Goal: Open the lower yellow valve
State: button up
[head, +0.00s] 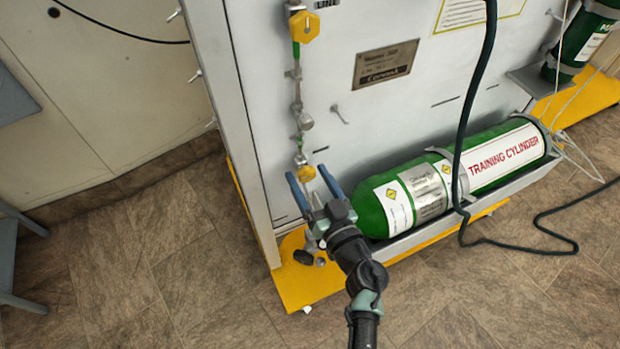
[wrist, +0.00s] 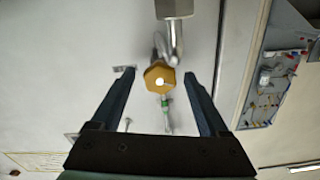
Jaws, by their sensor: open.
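The lower yellow valve (head: 306,173) is a small yellow knob low on the pipe of the grey panel, left of the green cylinder. In the wrist view it is a hexagonal yellow knob (wrist: 153,84) with a bright centre. My gripper (head: 307,172) is open, its two blue fingers on either side of the knob. In the wrist view the fingers of my gripper (wrist: 159,74) flank the knob with a visible gap on each side. I cannot tell how far the fingertips reach along the knob's depth. A larger upper yellow valve (head: 304,27) sits higher on the same pipe.
A green training cylinder (head: 372,210) lies in a tray just right of my gripper. A dark hose (head: 463,130) hangs in front of it and runs onto the floor. A yellow base (head: 300,288) juts out below.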

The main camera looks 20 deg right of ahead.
grip_shut()
dwell(0.3)
jog(key=shift+n, duration=0.3)
jog(key=n+p, duration=0.1)
jog(key=n, duration=0.2)
jog(key=shift+p, duration=0.3)
jog(key=n, duration=0.5)
jog(key=shift+n, duration=0.4)
grip_release()
